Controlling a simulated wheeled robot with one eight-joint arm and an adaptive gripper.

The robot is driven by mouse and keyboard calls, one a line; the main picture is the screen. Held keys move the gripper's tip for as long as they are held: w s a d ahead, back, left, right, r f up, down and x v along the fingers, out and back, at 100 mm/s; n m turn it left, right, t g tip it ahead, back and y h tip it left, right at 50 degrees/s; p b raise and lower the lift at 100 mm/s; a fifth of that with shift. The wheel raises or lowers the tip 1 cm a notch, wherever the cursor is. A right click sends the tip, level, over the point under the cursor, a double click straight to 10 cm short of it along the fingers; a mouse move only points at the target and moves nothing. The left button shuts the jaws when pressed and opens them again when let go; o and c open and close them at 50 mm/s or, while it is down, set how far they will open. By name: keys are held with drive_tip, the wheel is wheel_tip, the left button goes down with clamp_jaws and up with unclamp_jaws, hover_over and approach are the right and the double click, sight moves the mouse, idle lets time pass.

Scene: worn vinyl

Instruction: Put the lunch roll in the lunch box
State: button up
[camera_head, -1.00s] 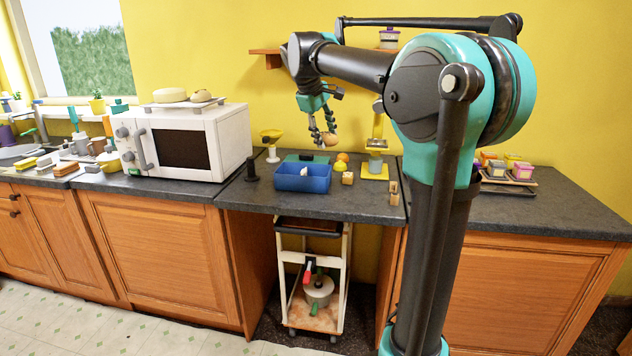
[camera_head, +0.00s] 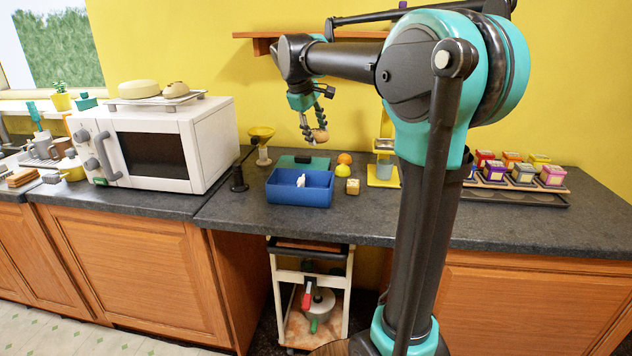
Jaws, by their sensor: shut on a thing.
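My gripper (camera_head: 314,137) hangs from the arm with its dark fingers pointing down, shut on the tan lunch roll (camera_head: 321,135). The roll is held above the counter and appears above and slightly right of the middle of the lunch box in the picture. The open blue lunch box (camera_head: 299,203) sits on the dark counter, with a divider and a small white item inside. Part of its floor is hidden by the front wall. The roll is apart from the box.
A green flat piece (camera_head: 318,163) lies behind the box. An orange fruit (camera_head: 345,158), a yellow fruit (camera_head: 342,170) and a small tan block (camera_head: 352,187) stand at its right. A black cylinder (camera_head: 238,178) and white microwave (camera_head: 212,130) are left. A yellow stand (camera_head: 383,181) is right.

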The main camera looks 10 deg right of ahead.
wheel_tip(320, 180, down, 16)
drive_tip(key=shift+r, duration=0.2)
drive_tip(key=shift+f, duration=0.6)
drive_tip(key=o, duration=0.8)
drive_tip(key=shift+o, duration=0.2)
drive_tip(key=shift+r, duration=0.1)
drive_tip(key=shift+r, duration=0.25)
drive_tip(key=v, duration=1.2)
drive_tip(key=shift+r, duration=0.3)
